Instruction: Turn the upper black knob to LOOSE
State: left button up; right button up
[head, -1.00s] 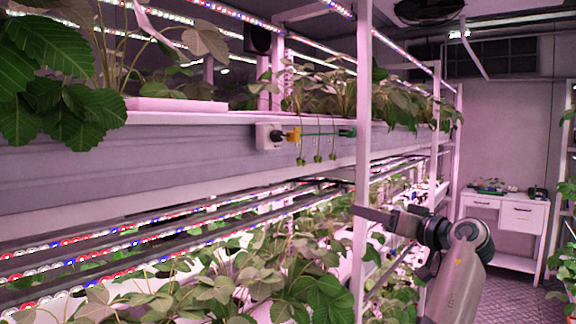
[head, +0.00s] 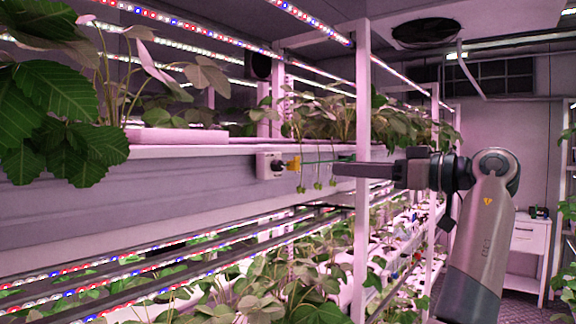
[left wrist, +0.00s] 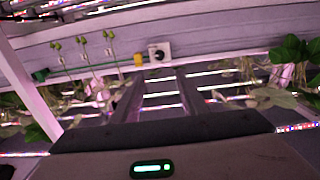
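The black knob (head: 277,165) sits on a small white box (head: 263,166) on the upper rack's grey side panel. The knob shows in the left wrist view (left wrist: 159,55) on its white box (left wrist: 153,48). Its marking and setting are too small to read. My left gripper (head: 337,170) is to the right of the knob in the head view, at about its height and apart from it. In the left wrist view its two dark fingers (left wrist: 157,76) are spread, with nothing between them, and the knob lies beyond their tips. My right gripper is not in view.
A yellow fitting (head: 293,163) and a green line (head: 320,162) sit beside the box, with several green berries (head: 318,186) hanging there. A white rack post (head: 362,220) stands by my left gripper. Large leaves (head: 60,95) overhang at left. A white cabinet (head: 528,240) stands at back right.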

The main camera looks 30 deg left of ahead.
aim_at(281, 165)
pick_arm(q)
jog(key=a+p, duration=0.2)
jog(key=a, duration=0.3)
jog(key=w+a+p, duration=0.1)
jog(key=a+p, duration=0.1)
jog(key=a, duration=0.3)
jog(key=a+p, duration=0.3)
jog(key=a, duration=0.2)
jog(key=shift+w+a+r, duration=0.1)
jog(key=shift+w+a, duration=0.05)
jog(key=shift+a, duration=0.15)
jog(key=shift+a+p, duration=0.3)
jog(key=shift+a, duration=0.35)
grip_shut()
